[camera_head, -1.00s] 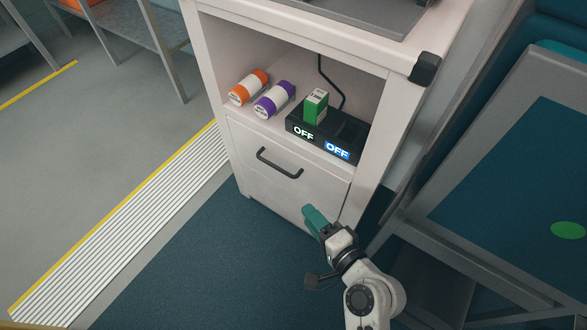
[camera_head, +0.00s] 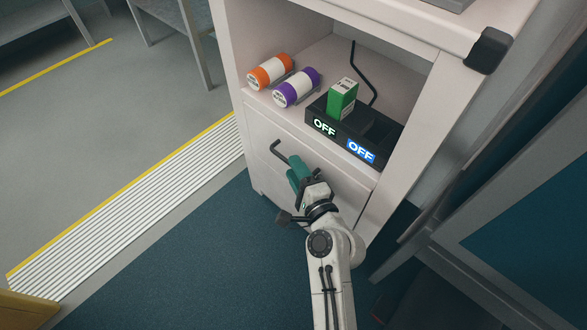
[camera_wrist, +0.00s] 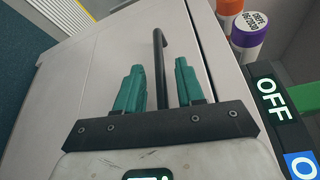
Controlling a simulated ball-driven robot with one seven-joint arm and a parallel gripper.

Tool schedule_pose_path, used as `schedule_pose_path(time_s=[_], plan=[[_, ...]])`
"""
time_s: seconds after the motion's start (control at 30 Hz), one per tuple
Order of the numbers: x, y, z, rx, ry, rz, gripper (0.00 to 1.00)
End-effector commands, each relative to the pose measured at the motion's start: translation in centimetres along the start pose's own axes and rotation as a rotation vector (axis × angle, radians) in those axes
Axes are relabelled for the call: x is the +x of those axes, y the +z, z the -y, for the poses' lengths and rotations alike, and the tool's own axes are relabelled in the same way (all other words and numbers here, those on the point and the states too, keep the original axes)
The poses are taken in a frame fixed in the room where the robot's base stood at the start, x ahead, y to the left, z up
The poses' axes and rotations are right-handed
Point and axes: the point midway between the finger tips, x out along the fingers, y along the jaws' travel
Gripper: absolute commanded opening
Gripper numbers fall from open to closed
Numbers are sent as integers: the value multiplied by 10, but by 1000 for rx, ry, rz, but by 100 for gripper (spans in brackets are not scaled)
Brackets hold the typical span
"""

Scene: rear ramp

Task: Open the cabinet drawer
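The white cabinet (camera_head: 238,60) has a shut drawer (camera_head: 330,185) below its open shelf. The drawer's black bar handle (camera_head: 280,152) shows its left part in the head view; my gripper covers the rest. In the wrist view the handle (camera_wrist: 160,65) runs up between my two green fingers. My gripper (camera_head: 297,172) is at the drawer front, its fingers (camera_wrist: 160,82) open on either side of the handle. A gap shows between the handle and each finger.
Blue floor (camera_head: 170,260) before the cabinet is clear. A grey-framed panel (camera_head: 500,215) is at right.

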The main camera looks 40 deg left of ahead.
Motion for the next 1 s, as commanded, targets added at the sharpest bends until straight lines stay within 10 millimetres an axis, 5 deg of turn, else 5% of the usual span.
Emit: schedule_pose_path(time_s=[0.47,0.87,1.0], plan=[[16,0,0,-1,1,0,38],[16,0,0,-1,1,0,2],[16,0,0,-1,1,0,0]])
